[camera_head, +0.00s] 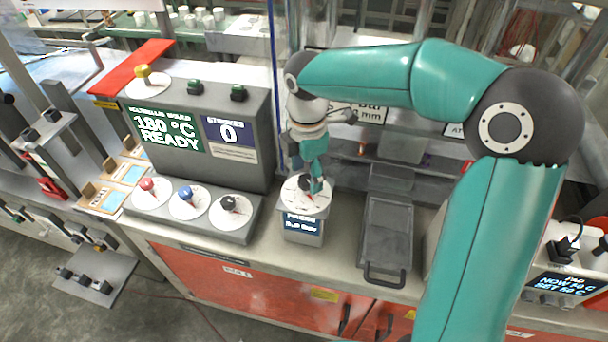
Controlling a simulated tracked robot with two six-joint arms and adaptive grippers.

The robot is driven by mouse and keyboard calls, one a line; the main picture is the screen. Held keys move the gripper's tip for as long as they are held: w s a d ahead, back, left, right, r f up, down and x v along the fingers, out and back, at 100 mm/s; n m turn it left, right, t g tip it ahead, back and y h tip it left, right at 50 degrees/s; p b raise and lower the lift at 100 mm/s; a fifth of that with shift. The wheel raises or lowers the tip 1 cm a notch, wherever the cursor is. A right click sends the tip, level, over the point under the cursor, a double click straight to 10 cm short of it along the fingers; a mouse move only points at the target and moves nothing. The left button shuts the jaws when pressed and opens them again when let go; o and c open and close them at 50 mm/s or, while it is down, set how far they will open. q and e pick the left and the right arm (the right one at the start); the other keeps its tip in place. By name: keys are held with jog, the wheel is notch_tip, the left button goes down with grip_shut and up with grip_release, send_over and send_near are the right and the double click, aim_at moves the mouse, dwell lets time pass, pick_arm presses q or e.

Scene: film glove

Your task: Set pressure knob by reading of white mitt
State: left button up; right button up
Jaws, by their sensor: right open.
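The pressure knob (308,182) is dark with a red mark and sits on a white dial (293,204). The dial tops a grey pedestal with a small blue display (300,224) whose first word looks like PRESS; the value is too small to read surely. My right gripper (313,181) points down at this knob, its fingers open and partly covering it. I cannot tell whether they touch it. I make out no white mitt. My left gripper is not in view.
A grey console shows 180 °C READY (165,133) and STRIKES 0 (229,134). Red (147,184), blue (186,192) and black (228,203) knobs stand on dials before it. A dark handled tray (387,235) lies right of the pedestal. A red plate (131,66) is at left.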

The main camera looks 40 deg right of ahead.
jog(key=shift+f, duration=0.6)
